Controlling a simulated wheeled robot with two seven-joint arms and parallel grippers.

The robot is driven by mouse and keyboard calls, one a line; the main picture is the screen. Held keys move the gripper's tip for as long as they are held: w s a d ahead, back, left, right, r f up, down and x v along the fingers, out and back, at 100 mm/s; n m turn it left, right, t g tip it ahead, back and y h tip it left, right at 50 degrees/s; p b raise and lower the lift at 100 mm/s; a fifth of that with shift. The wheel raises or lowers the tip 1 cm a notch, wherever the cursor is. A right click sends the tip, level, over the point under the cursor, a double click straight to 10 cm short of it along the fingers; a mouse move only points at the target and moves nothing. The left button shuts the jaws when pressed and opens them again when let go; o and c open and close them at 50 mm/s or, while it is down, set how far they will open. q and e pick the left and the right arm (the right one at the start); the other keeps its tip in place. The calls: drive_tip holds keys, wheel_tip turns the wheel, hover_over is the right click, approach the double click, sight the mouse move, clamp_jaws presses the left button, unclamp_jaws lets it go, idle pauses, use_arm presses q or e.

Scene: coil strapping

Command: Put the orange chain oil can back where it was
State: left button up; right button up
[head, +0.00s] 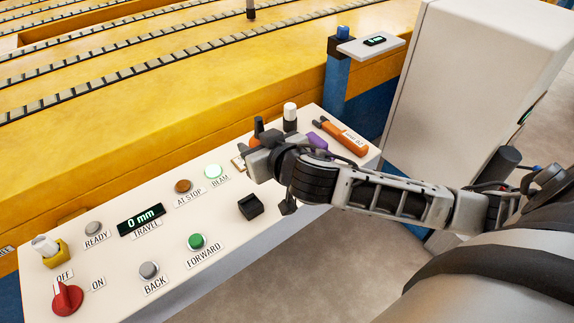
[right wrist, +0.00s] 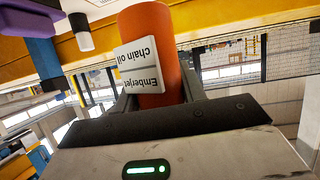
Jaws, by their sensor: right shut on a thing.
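The orange chain oil can (right wrist: 175,65) is between the fingers of my right gripper (right wrist: 160,97) in the right wrist view. Its white label reads "Emberjet chain oil" and appears upside down there. In the head view my right gripper (head: 258,150) is over the back part of the white control panel (head: 120,255). Only a little of the orange can (head: 258,127) shows there, behind the gripper. Whether its base touches the panel is hidden. My left gripper is not in view.
By the can on the panel are a black cylinder with a white top (head: 290,115), a purple object (head: 317,141) and an orange labelled tool (head: 342,137). A small black box (head: 250,206) is nearer. Buttons and a red knob (head: 67,297) fill the panel's left. A white cabinet (head: 460,90) stands right.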

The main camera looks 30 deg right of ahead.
drive_tip(key=d+f, duration=0.2)
drive_tip(key=f, duration=0.1)
drive_tip(key=w+d+f+b, duration=0.1)
drive_tip(key=d+f, duration=0.2)
drive_tip(key=d+f+b, duration=0.1)
drive_tip(key=d+f, duration=0.1)
drive_tip(key=f, duration=0.1)
drive_tip(key=shift+w+d+f, duration=0.35)
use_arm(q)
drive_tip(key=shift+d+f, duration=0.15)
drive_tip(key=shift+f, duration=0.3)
use_arm(e)
drive_tip(key=shift+f, duration=0.25)
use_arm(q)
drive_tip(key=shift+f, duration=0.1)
use_arm(e)
drive_tip(key=shift+f, duration=0.1)
drive_tip(key=o, duration=1.2)
drive_tip(key=shift+c, duration=0.2)
